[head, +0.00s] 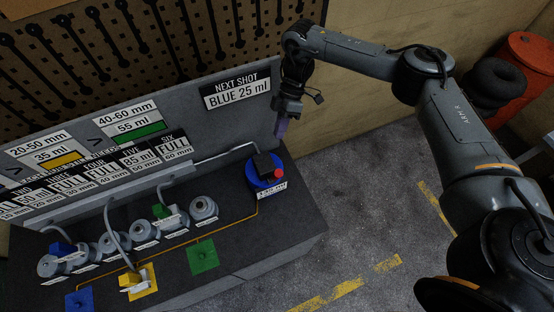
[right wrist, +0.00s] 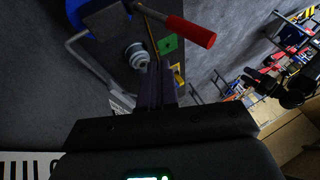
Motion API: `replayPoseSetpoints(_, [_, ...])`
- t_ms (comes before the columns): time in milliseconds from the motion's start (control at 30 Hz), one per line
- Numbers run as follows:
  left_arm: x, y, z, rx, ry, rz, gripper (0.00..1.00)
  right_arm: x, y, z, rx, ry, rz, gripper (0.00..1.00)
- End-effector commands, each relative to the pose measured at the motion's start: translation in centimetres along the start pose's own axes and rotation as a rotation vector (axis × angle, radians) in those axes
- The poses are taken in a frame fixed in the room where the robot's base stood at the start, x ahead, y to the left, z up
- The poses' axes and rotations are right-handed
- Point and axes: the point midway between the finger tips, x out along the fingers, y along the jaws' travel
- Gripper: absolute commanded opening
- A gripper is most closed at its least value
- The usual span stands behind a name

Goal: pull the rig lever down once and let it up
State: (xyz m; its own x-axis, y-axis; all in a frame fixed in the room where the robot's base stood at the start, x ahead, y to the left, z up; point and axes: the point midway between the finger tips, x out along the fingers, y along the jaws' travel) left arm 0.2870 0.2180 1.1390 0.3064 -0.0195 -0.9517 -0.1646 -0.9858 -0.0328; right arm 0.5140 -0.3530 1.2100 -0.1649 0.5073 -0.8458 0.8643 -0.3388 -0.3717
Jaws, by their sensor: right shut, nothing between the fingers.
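The rig lever shows its red handle end (head: 279,173) at the black block on the round blue base (head: 262,184), at the right end of the dark bench. In the right wrist view the red grip (right wrist: 190,31) sits on a thin metal rod and points right, just beyond my fingertips. My right gripper (head: 281,128) hangs above and behind the lever, its purple fingers pointing down. The fingers (right wrist: 154,80) are shut and empty, apart from the handle. My left gripper is not in view.
Several grey round canisters (head: 204,208) with labels stand on the bench (head: 285,222), with blue, yellow and green pads (head: 202,255). A panel sign reads NEXT SHOT BLUE 25 ml (head: 236,88). A metal pipe (head: 225,155) runs to the lever base.

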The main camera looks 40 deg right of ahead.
Motion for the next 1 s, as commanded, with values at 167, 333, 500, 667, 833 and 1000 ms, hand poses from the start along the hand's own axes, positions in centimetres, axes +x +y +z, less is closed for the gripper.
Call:
replayPoseSetpoints(167, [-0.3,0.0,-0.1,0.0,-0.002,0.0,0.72,3.0,-0.2,0.0,0.0,-0.003,-0.005,0.0])
replayPoseSetpoints(333, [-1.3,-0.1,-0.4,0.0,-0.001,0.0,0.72,6.1,-0.2,-0.1,0.0,-0.003,-0.004,0.0])
replayPoseSetpoints(500, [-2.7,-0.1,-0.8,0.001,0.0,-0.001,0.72,7.7,-1.6,0.2,0.0,-0.002,-0.002,0.0])
replayPoseSetpoints(667, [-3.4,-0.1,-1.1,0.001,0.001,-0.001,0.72,8.8,-2.5,0.3,0.0,-0.001,-0.001,0.0])
replayPoseSetpoints(833, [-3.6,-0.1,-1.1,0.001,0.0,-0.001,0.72,9.4,-2.9,0.4,0.0,-0.001,0.0,0.0])
replayPoseSetpoints(1000, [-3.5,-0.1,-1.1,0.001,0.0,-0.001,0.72,9.5,-2.9,0.4,0.0,0.0,0.001,0.0])
